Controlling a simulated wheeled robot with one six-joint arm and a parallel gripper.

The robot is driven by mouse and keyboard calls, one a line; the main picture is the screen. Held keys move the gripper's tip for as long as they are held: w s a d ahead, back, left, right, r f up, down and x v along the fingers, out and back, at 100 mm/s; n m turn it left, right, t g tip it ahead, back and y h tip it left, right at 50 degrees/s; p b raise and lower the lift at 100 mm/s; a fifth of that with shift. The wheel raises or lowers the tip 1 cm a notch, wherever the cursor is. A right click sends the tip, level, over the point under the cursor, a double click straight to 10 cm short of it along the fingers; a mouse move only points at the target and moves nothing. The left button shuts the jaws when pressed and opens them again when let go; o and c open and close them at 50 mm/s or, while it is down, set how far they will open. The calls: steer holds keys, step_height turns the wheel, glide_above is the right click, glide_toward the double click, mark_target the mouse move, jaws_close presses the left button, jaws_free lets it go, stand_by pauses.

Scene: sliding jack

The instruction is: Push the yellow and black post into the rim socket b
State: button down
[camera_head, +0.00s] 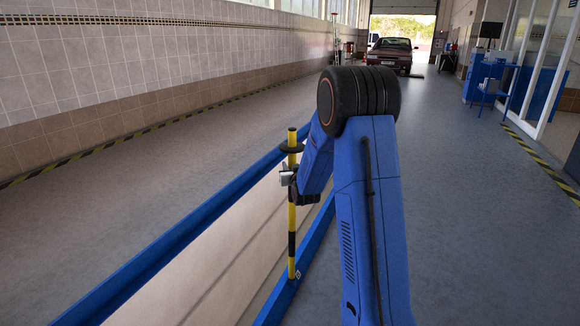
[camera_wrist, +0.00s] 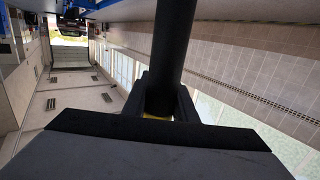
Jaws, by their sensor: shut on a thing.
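My gripper (camera_head: 287,178) is shut on the post below the disc. The post's lower end meets the near blue rim (camera_head: 318,235) beside a small white mark (camera_head: 298,274). I cannot tell whether that end is in a socket or just above or in front of one; no socket hole is visible. In the wrist view a dark part of the post (camera_wrist: 175,45) rises between my gripper's fingers (camera_wrist: 163,98), with a little yellow showing.
A second blue rim (camera_head: 170,250) runs along the left, with a pale surface (camera_head: 215,265) between the rims. The tiled wall (camera_head: 110,75) is farther left. The grey floor (camera_head: 465,215) is open at right. A car (camera_head: 392,54) stands far back.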

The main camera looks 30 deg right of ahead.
steer(key=c, duration=1.4)
jaws_free()
steer(key=shift+f, duration=0.1)
steer(key=shift+o, duration=0.2)
steer(key=v, duration=1.7)
steer(key=shift+s, duration=0.2)
steer(key=shift+a, duration=0.15)
steer(key=s+a+r+n+g+y, duration=0.25)
steer(key=s+a+g, duration=0.35)
steer(key=s+a, duration=0.7)
steer(key=s+a+g+y, duration=0.1)
steer(key=s+a+g, duration=0.1)
steer(key=s, duration=1.1)
steer(key=s+a+g+y, duration=0.1)
steer(key=s+a+g, duration=0.2)
steer(key=s, duration=1.1)
steer(key=shift+r+n+g, duration=0.35)
steer(key=shift+r+g, duration=0.05)
